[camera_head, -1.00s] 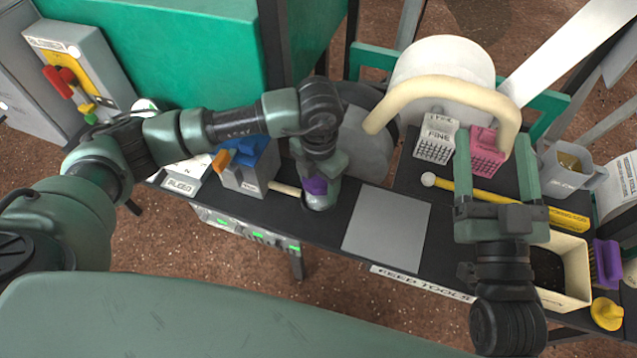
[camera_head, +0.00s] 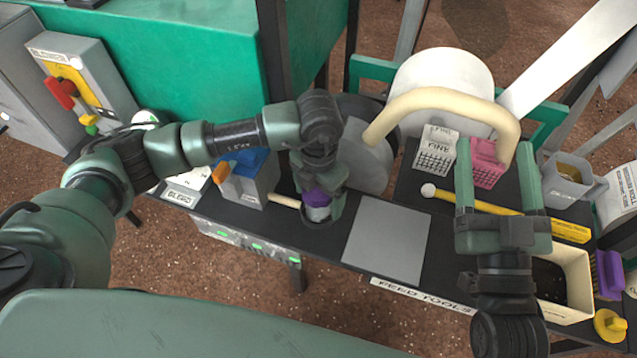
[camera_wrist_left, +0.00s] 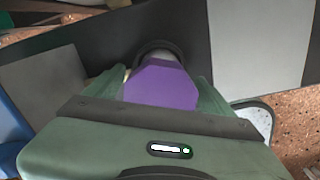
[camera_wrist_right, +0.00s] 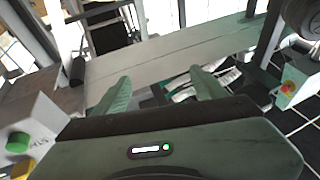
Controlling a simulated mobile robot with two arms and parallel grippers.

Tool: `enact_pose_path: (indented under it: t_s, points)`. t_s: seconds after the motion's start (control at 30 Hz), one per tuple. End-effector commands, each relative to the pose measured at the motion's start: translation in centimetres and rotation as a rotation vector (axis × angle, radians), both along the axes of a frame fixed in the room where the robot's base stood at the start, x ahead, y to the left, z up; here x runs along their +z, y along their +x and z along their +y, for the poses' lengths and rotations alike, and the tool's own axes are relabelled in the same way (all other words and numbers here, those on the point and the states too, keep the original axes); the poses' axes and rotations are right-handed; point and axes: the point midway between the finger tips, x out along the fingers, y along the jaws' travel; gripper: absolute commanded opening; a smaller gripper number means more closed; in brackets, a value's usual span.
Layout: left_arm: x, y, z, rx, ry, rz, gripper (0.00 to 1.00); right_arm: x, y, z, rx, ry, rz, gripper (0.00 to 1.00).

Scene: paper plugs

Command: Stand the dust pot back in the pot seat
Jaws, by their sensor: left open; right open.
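The dust pot (camera_head: 317,205) has a purple faceted top and a grey body. It stands at the dark bench's front edge, left of the grey plate. A dark round ring, apparently the pot seat (camera_head: 318,223), shows around its foot; how deep the pot sits cannot be told. My left gripper (camera_head: 320,200) is open around the pot from above, one finger on each side. In the left wrist view the purple top (camera_wrist_left: 162,85) fills the space between the spread fingers, with gaps beside it. My right gripper (camera_head: 500,172) is open and empty above the bench's right part.
A grey plate (camera_head: 388,240) lies right of the pot. A blue-and-grey box (camera_head: 248,178) stands left. White (camera_head: 437,148) and pink (camera_head: 486,162) blocks, a yellow rod (camera_head: 480,199) and a cream bin (camera_head: 566,290) are near my right gripper. A cream curved handle arches behind.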

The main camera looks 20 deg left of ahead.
Motion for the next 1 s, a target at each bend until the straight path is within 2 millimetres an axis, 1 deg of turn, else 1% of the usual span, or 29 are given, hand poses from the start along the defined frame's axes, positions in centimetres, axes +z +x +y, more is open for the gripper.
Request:
enact_pose_path:
  t_s: [0.07, 0.17, 0.3, 0.5, 0.6, 0.7, 0.8, 1.0]
  points:
    - [0.6, 0.0, 0.0, 0.0, 0.0, -0.001, 0.84, -1.1, 0.2, 0.0, -0.002, -0.015, 0.061, 0.71]
    - [2.2, 0.1, 0.0, 0.0, 0.0, -0.003, 0.84, -2.7, 0.6, -0.2, -0.008, -0.04, 0.153, 0.71]
    - [5.1, 0.1, 0.0, -0.001, -0.001, -0.005, 0.84, -5.9, 0.8, -0.6, -0.019, -0.085, 0.321, 0.71]
    - [9.0, 0.1, 0.0, 0.0, 0.0, -0.003, 0.84, -10.5, -0.1, -1.5, -0.034, -0.144, 0.554, 0.71]
    - [10.4, 0.1, 0.0, 0.0, -0.001, -0.002, 0.84, -12.2, -0.7, -1.9, -0.039, -0.166, 0.642, 0.71]
    - [11.4, 0.1, 0.0, 0.0, 0.0, -0.002, 0.84, -13.5, -1.3, -2.3, -0.042, -0.181, 0.705, 0.71]
    - [12.0, 0.0, 0.0, -0.001, 0.0, 0.0, 0.84, -14.2, -1.7, -2.5, -0.045, -0.19, 0.743, 0.71]
    - [12.2, 0.0, 0.0, 0.0, 0.0, 0.001, 0.84, -14.6, -1.9, -2.6, -0.046, -0.194, 0.763, 0.71]
